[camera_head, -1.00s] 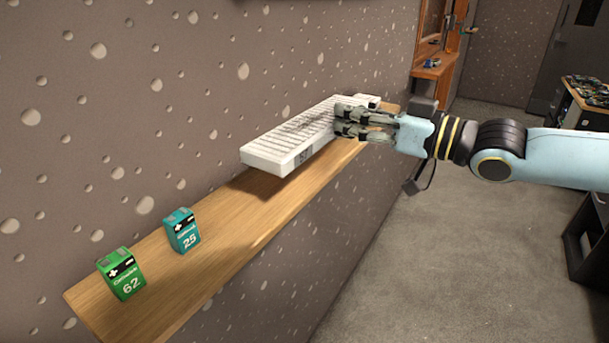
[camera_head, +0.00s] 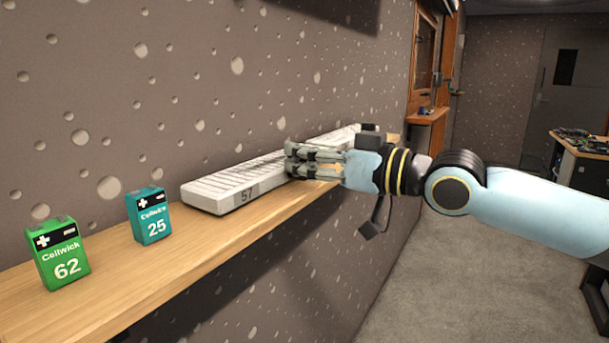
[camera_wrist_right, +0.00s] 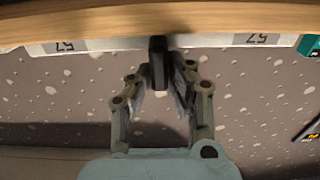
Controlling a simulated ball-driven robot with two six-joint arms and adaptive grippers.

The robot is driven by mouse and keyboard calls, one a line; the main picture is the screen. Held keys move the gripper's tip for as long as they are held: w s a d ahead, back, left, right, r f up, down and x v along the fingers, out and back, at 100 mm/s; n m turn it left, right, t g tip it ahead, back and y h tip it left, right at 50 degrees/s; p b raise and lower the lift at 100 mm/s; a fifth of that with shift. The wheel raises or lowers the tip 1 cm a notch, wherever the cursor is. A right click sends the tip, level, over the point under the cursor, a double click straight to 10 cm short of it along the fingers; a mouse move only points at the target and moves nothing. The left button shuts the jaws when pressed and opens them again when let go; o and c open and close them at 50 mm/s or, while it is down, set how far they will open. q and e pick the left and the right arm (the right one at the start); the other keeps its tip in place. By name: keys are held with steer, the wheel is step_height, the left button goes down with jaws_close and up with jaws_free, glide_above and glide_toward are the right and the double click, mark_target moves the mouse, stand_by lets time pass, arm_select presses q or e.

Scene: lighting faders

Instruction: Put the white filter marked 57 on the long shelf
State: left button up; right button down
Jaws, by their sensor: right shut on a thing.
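The white filter (camera_head: 222,193), a long ribbed slab marked 57, lies along the long wooden shelf (camera_head: 190,262) against the dotted wall. It looks level and on or very close to the shelf top. My right gripper (camera_head: 290,160) is at the filter's front side near its middle and is shut on it; the fingers hide part of the filter. In the right wrist view the filter's edge (camera_wrist_right: 215,40) shows two 57 labels beside the shelf (camera_wrist_right: 90,22), with my right gripper (camera_wrist_right: 158,62) at it. My left gripper is not in view.
A teal box marked 25 (camera_head: 149,216) stands just left of the filter's near end, with a small gap. A green box marked 62 (camera_head: 58,254) stands farther left. The shelf's front strip is bare. A cluttered table (camera_head: 585,143) is at the far right.

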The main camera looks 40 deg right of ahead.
steer(key=shift+f, duration=0.15)
steer(key=c, duration=1.3)
jaws_free()
steer(key=shift+f, duration=0.1)
steer(key=shift+o, duration=0.2)
